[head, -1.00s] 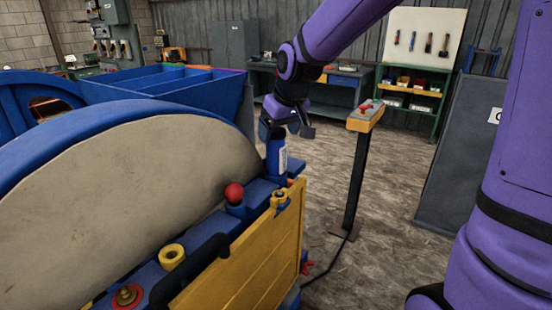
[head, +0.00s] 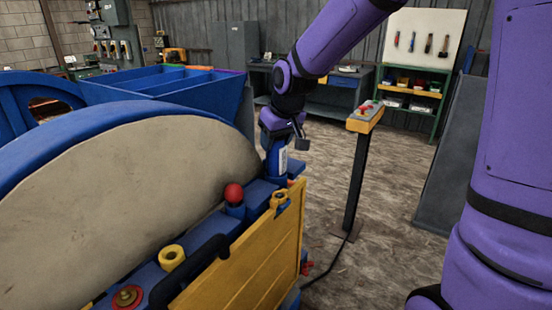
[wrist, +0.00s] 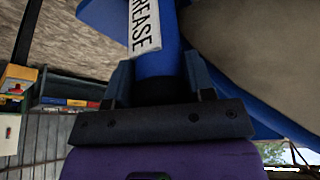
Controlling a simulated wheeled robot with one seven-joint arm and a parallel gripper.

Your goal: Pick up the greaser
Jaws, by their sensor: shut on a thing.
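The greaser is a blue cylinder with a white label. In the head view the greaser (head: 277,158) stands upright at the far end of the blue and yellow machine housing. In the wrist view the greaser (wrist: 155,58) shows "REASE" on its label. My gripper (head: 275,138) is on the greaser's upper part from above. In the wrist view my gripper (wrist: 157,80) has one finger on each side of the blue body and is shut on it. The greaser's base is partly hidden behind the housing.
A yellow control box (head: 366,116) on a black post stands to the right. Open floor lies beyond.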

